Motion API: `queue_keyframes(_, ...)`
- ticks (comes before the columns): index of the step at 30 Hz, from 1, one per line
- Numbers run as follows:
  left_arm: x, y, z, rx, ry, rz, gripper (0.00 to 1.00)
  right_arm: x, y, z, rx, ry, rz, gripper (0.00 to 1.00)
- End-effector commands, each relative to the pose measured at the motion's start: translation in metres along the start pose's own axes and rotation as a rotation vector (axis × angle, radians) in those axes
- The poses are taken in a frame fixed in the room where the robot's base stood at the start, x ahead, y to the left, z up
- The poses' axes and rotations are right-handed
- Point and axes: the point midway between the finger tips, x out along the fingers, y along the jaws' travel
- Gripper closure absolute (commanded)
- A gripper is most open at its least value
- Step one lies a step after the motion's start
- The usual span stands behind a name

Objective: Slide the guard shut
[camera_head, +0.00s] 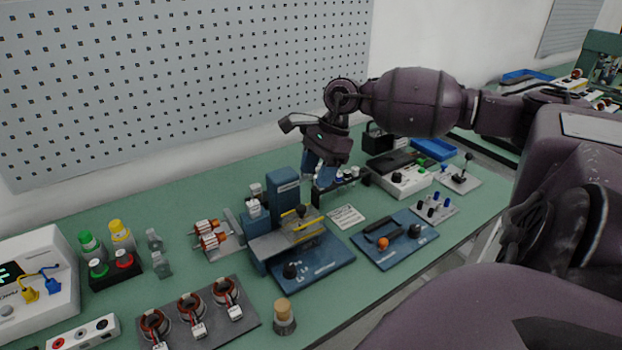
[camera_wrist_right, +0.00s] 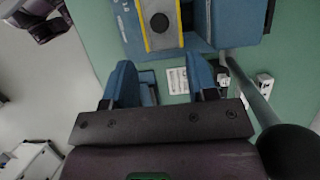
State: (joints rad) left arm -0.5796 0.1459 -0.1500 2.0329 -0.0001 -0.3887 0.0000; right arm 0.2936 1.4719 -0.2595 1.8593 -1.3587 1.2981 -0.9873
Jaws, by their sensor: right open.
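The guard (camera_head: 305,227), a panel with yellow edges and a dark knob (camera_head: 301,210), sits on the blue stator test fixture (camera_head: 318,264) in the middle of the bench. In the right wrist view the guard (camera_wrist_right: 176,40) and its round black knob (camera_wrist_right: 159,22) show at the top, ahead of the fingers. My right gripper (camera_head: 322,178) is above and behind the fixture, to the right of its blue column (camera_head: 284,195). Its blue fingers (camera_wrist_right: 162,84) are apart with nothing between them, and do not touch the guard.
A blue plate with an orange-knobbed tool (camera_head: 383,243) lies right of the fixture. Stator rings on a dark mat (camera_head: 245,290) and a wooden-topped stamp (camera_head: 284,318) stand in front. A small rack (camera_head: 343,185) stands close beside my right gripper. The pegboard (camera_head: 180,80) rises behind.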

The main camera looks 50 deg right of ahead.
Motion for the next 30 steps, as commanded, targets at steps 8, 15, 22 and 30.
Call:
queue_keyframes(8, -0.001, 0.0, 0.003, -0.002, -0.008, -0.001, 0.52, -0.032, 0.0, 0.0, 0.0, 0.001, -0.001, 0.47)
queue_keyframes(15, -0.002, 0.0, 0.004, -0.002, -0.009, -0.002, 0.52, -0.035, 0.0, 0.0, 0.0, 0.001, 0.0, 0.47)
queue_keyframes(22, -0.002, 0.0, 0.002, -0.002, -0.004, -0.002, 0.52, -0.035, 0.0, 0.0, 0.0, 0.001, 0.0, 0.47)
queue_keyframes(30, -0.002, 0.0, -0.001, -0.002, 0.0, -0.002, 0.52, -0.035, 0.0, 0.0, 0.0, 0.0, 0.0, 0.47)
